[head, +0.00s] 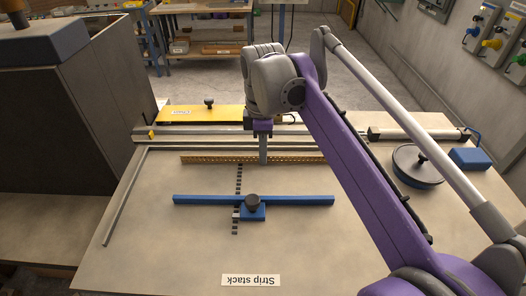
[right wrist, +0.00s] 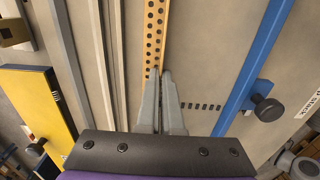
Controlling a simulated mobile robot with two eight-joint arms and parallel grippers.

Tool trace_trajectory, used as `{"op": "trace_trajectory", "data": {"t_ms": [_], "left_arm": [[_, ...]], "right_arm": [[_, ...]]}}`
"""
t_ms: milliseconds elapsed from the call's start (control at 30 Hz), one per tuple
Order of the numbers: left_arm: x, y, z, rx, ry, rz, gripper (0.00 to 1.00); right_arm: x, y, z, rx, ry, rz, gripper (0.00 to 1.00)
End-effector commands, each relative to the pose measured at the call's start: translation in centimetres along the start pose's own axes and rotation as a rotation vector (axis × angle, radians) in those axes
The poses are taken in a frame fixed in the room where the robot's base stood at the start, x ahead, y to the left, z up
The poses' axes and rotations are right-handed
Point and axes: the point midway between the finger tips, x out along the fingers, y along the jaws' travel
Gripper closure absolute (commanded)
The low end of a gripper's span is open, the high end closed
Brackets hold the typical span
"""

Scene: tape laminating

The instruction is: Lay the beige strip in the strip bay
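A long beige-yellow strip with a row of holes (head: 215,159) lies across the table, just in front of the grey rails. It also shows in the right wrist view (right wrist: 155,30), running up from the fingers. My right gripper (head: 263,160) points down at the strip's middle. In the right wrist view its two fingers (right wrist: 161,75) are close together at the strip's edge, with a narrow gap. I cannot tell whether they pinch the strip or are only beside it. No place marked as the strip bay can be made out. My left gripper is not in view.
A blue bar (head: 300,200) with a black knob lies in front, crossing a row of dark marks. An upside-down "Strip stack" label (head: 251,280) is nearest me. A yellow plate (head: 185,115) is behind the rails. A round black-lidded pan (head: 418,165) stands right.

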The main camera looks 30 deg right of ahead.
Motion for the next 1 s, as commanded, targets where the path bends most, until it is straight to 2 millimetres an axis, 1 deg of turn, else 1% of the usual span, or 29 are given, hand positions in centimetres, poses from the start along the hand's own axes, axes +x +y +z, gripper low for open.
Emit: {"op": "trace_trajectory", "data": {"t_ms": [467, 667, 700, 1000], "left_arm": [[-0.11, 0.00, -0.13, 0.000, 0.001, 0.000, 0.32], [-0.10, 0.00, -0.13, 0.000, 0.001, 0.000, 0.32], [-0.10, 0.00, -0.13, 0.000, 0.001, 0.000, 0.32], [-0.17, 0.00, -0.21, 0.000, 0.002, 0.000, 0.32]], "right_arm": [[0.16, -0.02, 0.00, 0.000, 0.000, 0.000, 1.00], [0.15, -0.02, 0.00, 0.000, 0.000, 0.000, 0.65], [0.15, -0.02, 0.00, 0.000, 0.000, 0.000, 0.62], [0.04, -0.01, -0.01, 0.000, 0.000, 0.000, 0.62]]}}
